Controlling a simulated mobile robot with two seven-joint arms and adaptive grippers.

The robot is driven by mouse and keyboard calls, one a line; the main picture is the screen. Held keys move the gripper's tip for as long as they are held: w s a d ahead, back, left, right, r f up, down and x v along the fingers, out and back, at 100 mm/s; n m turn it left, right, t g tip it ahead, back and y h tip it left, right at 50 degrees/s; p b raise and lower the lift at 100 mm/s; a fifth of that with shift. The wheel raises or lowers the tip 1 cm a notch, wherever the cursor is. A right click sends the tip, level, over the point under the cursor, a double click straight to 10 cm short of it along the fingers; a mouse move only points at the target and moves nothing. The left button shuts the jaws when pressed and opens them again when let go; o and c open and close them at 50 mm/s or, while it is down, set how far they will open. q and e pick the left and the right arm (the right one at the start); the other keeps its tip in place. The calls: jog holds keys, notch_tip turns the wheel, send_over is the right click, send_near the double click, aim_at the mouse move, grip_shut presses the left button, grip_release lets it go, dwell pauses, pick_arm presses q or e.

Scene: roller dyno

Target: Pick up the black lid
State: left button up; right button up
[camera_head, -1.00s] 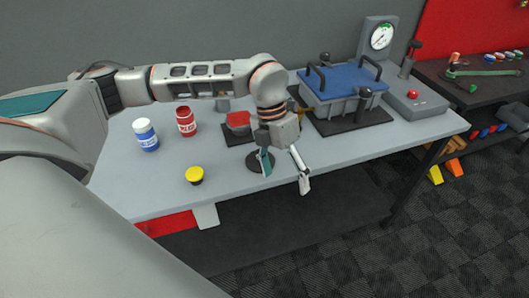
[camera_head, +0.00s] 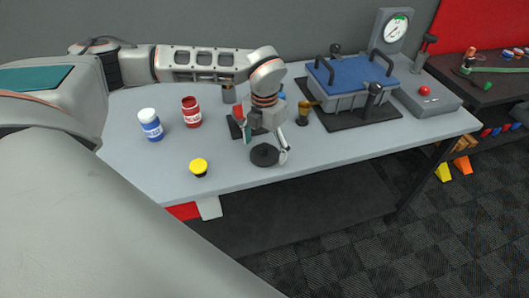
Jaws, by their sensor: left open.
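The black lid (camera_head: 264,158), a round dark disc with a small raised middle, lies on the grey table near its front edge. My left gripper (camera_head: 267,144) is open and empty, pointing down over the lid's back side. One finger is left of the lid and the other is at its right edge. I cannot tell whether the right finger touches it. My right gripper is not in view.
A brass-coloured piece (camera_head: 303,113) and a blue-topped chamber (camera_head: 350,78) stand to the right. The table (camera_head: 350,143) is clear front right.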

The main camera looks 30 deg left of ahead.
pick_arm(q)
jog(key=shift+f, duration=0.2)
jog(key=shift+s, duration=0.1)
jog(key=c, duration=2.3)
jog(key=shift+f, duration=0.1)
grip_shut()
